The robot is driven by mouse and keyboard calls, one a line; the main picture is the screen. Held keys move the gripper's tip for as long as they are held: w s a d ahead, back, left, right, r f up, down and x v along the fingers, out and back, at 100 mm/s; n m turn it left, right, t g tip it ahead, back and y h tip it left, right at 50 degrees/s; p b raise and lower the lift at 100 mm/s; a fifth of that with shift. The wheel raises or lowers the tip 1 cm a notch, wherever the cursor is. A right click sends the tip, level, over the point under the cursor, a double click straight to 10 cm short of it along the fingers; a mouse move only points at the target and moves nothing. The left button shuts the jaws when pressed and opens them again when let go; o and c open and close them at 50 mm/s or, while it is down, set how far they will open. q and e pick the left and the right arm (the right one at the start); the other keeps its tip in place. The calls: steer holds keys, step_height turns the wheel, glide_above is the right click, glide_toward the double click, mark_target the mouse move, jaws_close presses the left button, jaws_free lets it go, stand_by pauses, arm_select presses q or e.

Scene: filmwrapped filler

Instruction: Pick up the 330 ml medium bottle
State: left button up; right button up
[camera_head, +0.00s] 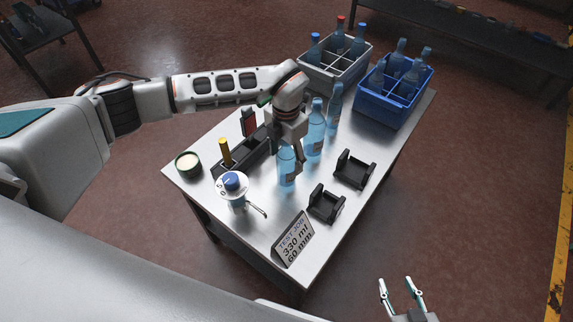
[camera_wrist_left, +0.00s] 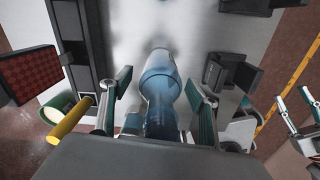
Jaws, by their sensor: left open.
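Three clear blue bottles stand in a row on the table: a near one (camera_head: 287,168), a middle one (camera_head: 315,130) and a far one (camera_head: 334,106). My left gripper (camera_head: 286,160) points down over the near bottle, open, with a finger on each side of its upper part. In the left wrist view this bottle (camera_wrist_left: 160,85) lies between the two spread fingers; I cannot tell whether they touch it. A sign (camera_head: 294,240) reads "TEST JOB 330 ml 60 mm". My right gripper (camera_head: 402,286) is open and empty, low at the right, off the table.
A grey crate (camera_head: 335,76) and a blue crate (camera_head: 385,108) with bottles stand at the back. Two black cradles (camera_head: 354,170) are right of the bottles. A black tray (camera_head: 243,158), a green-rimmed bowl (camera_head: 188,163) and a blue-capped dispenser (camera_head: 233,186) are left.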

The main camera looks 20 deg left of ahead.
arm_select(q)
steer(key=c, duration=1.2)
steer(key=shift+r, duration=0.15)
